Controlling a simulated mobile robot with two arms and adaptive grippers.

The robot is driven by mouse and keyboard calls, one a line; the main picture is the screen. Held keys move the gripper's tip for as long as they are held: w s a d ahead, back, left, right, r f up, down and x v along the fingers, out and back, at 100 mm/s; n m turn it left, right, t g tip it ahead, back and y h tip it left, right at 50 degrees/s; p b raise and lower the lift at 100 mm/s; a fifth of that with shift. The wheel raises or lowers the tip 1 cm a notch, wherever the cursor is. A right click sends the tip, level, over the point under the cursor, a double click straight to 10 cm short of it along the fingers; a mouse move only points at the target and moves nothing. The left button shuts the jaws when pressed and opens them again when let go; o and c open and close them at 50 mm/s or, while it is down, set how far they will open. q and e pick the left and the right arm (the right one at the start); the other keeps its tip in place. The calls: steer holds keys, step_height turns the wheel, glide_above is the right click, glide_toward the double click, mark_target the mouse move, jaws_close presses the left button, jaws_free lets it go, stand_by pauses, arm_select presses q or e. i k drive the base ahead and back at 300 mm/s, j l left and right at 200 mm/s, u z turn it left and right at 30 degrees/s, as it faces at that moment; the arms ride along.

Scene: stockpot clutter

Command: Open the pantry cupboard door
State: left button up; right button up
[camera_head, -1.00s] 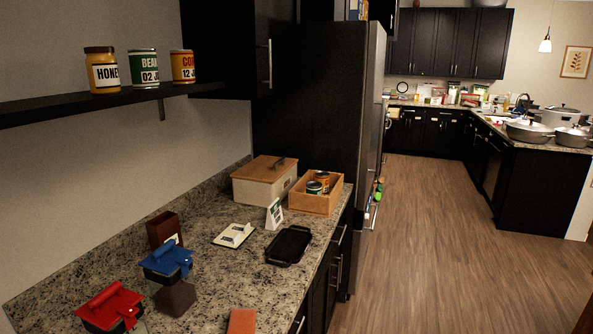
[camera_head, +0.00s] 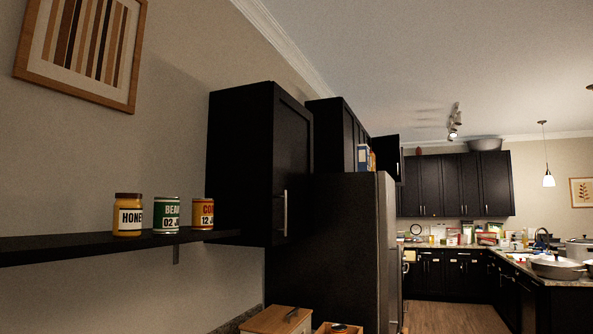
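A tall black wall cupboard (camera_head: 245,165), probably the pantry cupboard, hangs left of the fridge, beyond the shelf. Its door (camera_head: 294,160) faces right and looks shut. A silver vertical bar handle (camera_head: 285,213) is on the lower part of the door. Neither of my grippers is in view.
A black shelf (camera_head: 100,247) holds a honey jar (camera_head: 128,215) and two cans left of the cupboard. A wooden-lidded box (camera_head: 277,320) stands below. The dark fridge (camera_head: 345,250) stands right of the cupboard, with boxes (camera_head: 365,158) above it. Open floor (camera_head: 445,315) lies farther right.

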mark_target(291, 199)
steer(key=i+l+u, duration=0.4)
steer(key=l+u, duration=0.25)
steer(key=i+l+u, duration=0.15)
steer(key=l+u, duration=0.15)
